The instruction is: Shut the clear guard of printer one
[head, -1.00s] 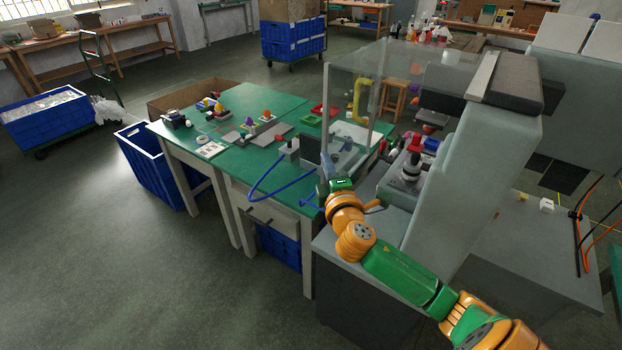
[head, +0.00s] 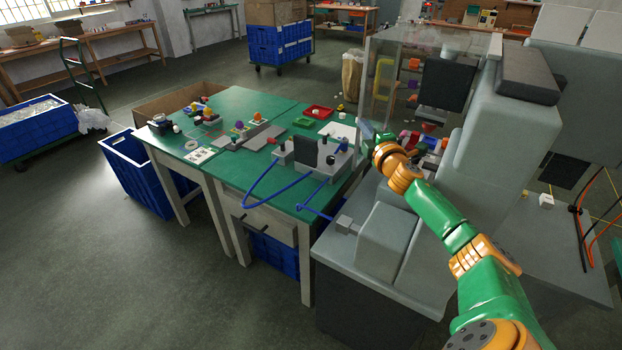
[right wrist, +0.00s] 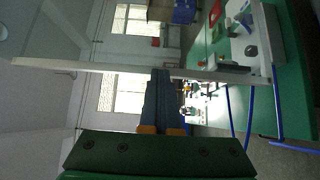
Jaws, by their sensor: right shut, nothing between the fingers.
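The clear guard (head: 408,52) of the printer shows in the head view as a see-through panel at the left front of the grey printer (head: 500,130). A yellow piece (head: 383,78) shows on or through it; I cannot tell which. My right gripper (head: 367,130) is shut and empty at the guard's lower left edge. In the right wrist view, the shut fingers (right wrist: 160,85) reach up to a pale edge bar (right wrist: 110,67) that crosses the picture, with clear panel beyond it. I cannot tell whether they touch. My left gripper is not in view.
A green table (head: 250,165) stands left of the printer with a grey fixture (head: 310,155), a blue hose (head: 262,190), a red tray (head: 318,112) and small parts. The floor (head: 100,270) at front left is clear.

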